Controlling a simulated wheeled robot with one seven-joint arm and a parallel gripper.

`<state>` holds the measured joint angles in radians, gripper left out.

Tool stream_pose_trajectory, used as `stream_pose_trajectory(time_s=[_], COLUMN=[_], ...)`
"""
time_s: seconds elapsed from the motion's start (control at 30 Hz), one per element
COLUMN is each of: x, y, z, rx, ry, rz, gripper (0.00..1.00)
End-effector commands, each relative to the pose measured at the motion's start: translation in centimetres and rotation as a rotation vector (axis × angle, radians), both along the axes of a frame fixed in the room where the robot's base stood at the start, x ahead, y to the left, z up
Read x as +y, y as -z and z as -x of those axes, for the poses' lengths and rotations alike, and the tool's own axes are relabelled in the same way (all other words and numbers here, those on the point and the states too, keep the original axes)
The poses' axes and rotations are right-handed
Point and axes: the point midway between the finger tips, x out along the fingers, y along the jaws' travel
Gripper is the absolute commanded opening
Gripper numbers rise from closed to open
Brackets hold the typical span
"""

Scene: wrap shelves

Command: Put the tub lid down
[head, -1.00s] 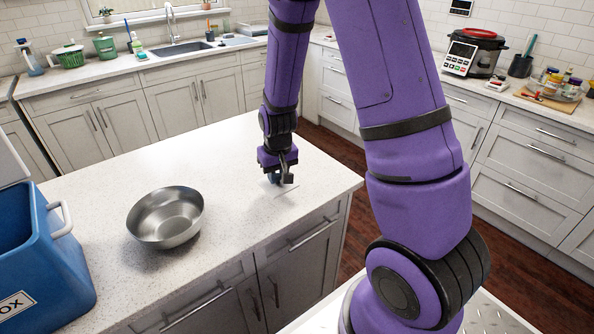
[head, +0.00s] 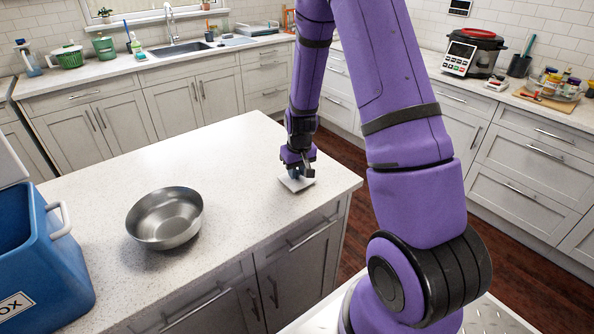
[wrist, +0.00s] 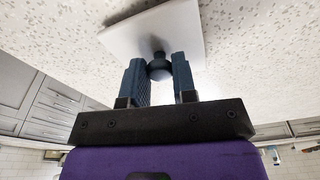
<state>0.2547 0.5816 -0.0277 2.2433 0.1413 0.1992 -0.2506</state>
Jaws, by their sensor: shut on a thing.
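The tub lid is a thin white square plate (head: 297,185) with a dark blue round knob, seen low at the right end of the island counter in the head view. In the wrist view the lid (wrist: 150,32) lies just beyond the fingertips, against the speckled counter. My gripper (wrist: 160,76) has its two blue fingers either side of the knob and is shut on it. In the head view my gripper (head: 298,172) points down over the lid. I cannot tell whether the lid touches the counter.
A steel bowl (head: 165,218) stands on the island counter (head: 120,185) to the left of the lid. A blue box (head: 45,265) with a white handle is at the far left. The counter's right edge is close to the lid. The counter between bowl and lid is clear.

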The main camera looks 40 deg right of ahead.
Motion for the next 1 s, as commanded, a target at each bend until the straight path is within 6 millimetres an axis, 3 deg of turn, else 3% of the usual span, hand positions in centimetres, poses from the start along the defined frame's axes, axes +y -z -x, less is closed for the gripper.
stream_pose_trajectory(time_s=[0.33,0.37,0.47,0.77,1.0], x=[0.0,0.0,0.0,0.0,0.1], y=[0.3,0.3,0.3,0.2,-2.0], z=[0.0,0.0,0.0,0.0,0.1], rx=[-0.001,-0.001,-0.001,-0.001,-0.004], ry=[-0.001,-0.001,-0.001,-0.001,-0.002], rz=[0.0,0.0,0.0,0.0,0.001], gripper=[0.03,0.28,0.51,0.51,0.51])
